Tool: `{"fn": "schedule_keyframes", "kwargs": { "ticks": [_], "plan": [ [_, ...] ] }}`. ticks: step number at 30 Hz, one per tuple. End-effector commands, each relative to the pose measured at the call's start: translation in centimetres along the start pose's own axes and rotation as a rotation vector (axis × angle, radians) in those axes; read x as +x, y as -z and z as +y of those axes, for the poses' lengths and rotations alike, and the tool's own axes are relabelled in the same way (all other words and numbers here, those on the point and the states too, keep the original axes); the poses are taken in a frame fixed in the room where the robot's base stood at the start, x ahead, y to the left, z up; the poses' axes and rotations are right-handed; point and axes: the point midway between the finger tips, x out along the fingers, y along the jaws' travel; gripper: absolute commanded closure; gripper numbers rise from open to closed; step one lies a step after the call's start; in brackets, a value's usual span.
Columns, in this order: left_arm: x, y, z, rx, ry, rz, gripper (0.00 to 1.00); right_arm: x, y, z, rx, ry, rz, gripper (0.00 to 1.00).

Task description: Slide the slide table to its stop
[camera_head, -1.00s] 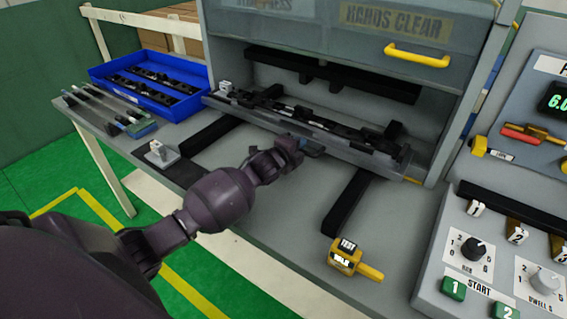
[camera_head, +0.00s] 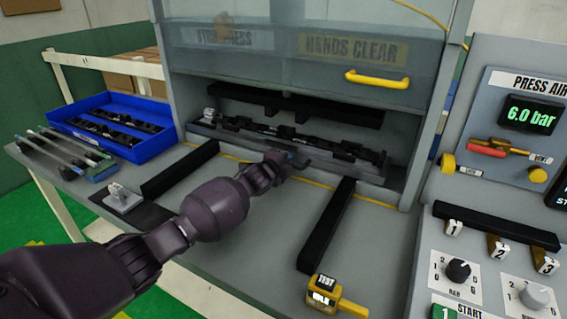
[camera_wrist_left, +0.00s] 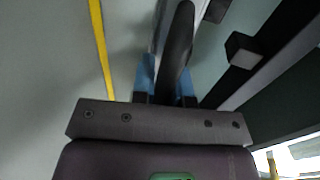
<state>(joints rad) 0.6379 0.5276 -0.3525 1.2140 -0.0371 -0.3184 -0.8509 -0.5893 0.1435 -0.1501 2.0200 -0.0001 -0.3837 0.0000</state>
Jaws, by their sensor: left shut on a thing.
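The slide table (camera_head: 345,170) is a long grey tray carrying a row of black trim parts. It sits inside the press opening, under a black upper bar (camera_head: 300,108). My left gripper (camera_head: 283,160) is at the front middle of the table, with the arm reaching in from the left. In the left wrist view its blue-tipped fingers (camera_wrist_left: 165,82) are shut on a dark curved handle (camera_wrist_left: 178,42). Whether the table touches a stop at the back is hidden. My right gripper is not in view.
Two black rails (camera_head: 180,170) (camera_head: 325,232) run forward on the bench. A blue bin (camera_head: 160,147) stands left. A yellow TEST device (camera_head: 333,298) lies front right. A control panel (camera_head: 500,215) stands right. The guard with a yellow handle (camera_head: 377,80) is above the opening.

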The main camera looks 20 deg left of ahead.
Motion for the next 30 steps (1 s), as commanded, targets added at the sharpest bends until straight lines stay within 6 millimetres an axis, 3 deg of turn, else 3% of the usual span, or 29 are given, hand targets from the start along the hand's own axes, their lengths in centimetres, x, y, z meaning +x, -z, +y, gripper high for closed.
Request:
{"fn": "schedule_keyframes", "kwargs": {
  "ticks": [4, 5, 9, 22, 30],
  "plan": [
    [0.1, -0.1, -0.6, 0.0, 0.008, -0.002, 1.0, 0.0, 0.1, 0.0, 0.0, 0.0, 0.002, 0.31],
    [0.1, -0.1, -0.6, 0.0, 0.008, -0.002, 0.82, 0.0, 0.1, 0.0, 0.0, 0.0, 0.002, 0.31],
    [0.1, -0.1, -0.6, 0.0, 0.008, -0.002, 0.61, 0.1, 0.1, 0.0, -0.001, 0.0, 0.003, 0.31],
    [-0.5, -0.1, -0.7, 0.0, 0.01, 0.0, 0.6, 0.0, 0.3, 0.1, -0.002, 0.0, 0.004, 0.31],
    [-4.2, -0.1, -0.6, 0.002, 0.008, 0.0, 0.6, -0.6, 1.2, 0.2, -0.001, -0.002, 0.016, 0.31]
  ]
}}
